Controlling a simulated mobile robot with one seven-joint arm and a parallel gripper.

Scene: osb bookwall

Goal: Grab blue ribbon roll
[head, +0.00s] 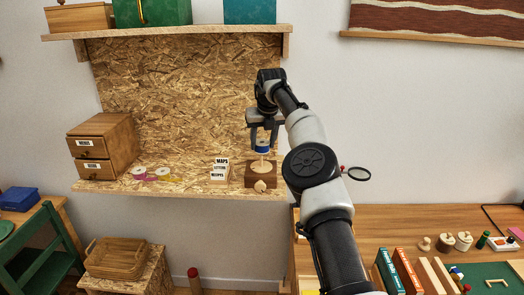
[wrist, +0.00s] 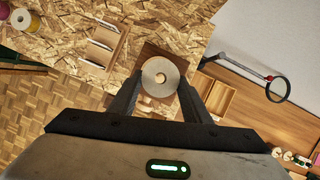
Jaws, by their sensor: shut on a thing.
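The blue ribbon roll (head: 262,149) is between the fingers of my gripper (head: 263,141) in the head view. It is upright, above a brown wooden block (head: 255,181) with a light peg (head: 262,163) visible below the roll. I cannot tell whether the peg's top is inside the roll. The roll's blue side is hidden in the wrist view.
The block stands on an OSB shelf (head: 200,188), right of a labelled card holder (head: 220,172). Ribbon rolls (head: 163,172) and a wooden drawer box (head: 102,147) are farther left. An upper shelf (head: 170,32) is above. A magnifying glass (head: 358,174) is to the right.

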